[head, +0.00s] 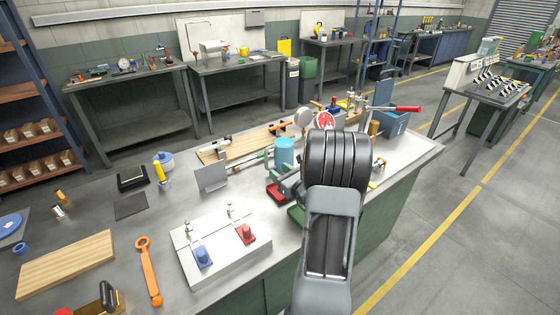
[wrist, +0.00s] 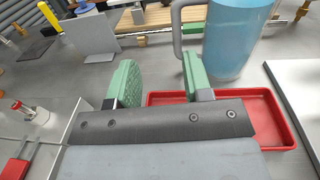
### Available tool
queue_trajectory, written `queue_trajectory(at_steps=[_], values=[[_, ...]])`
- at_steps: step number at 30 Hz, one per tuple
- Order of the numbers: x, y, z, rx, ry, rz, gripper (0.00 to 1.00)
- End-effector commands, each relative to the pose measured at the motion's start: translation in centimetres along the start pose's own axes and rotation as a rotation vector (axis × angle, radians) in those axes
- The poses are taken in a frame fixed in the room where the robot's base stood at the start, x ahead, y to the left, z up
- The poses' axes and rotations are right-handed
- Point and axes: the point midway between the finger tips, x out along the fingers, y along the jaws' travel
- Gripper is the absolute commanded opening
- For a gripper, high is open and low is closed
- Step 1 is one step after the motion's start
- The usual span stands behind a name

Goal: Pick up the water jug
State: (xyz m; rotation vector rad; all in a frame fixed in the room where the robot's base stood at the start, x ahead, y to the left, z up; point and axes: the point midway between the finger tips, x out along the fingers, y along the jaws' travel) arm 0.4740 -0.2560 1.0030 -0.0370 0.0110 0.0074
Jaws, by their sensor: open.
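The water jug is a blue, rounded vessel with a grey handle on its left side. It stands upright in the wrist view (wrist: 232,42), and its upper part shows in the head view (head: 284,150) to the left of my arm. My gripper (wrist: 157,78) has two green-padded fingers, spread apart with nothing between them. The right finger overlaps the lower end of the jug's handle in the picture; I cannot tell whether they touch. The jug's body is beyond and to the right of the fingers. In the head view my arm hides much of the gripper.
A shallow red tray (wrist: 270,125) lies just below and right of the fingers. A grey upright plate (wrist: 90,37) stands at left. A white board with blue and red fixtures (head: 205,262) is in front. A wooden board and tools lie behind the jug.

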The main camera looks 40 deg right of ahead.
Motion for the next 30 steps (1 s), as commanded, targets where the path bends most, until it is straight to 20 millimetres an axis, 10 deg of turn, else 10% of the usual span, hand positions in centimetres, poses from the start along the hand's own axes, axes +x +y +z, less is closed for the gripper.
queue_trajectory(at_steps=[30], values=[[11.6,-2.3,-0.7,0.038,-0.010,-0.063,0.46]])
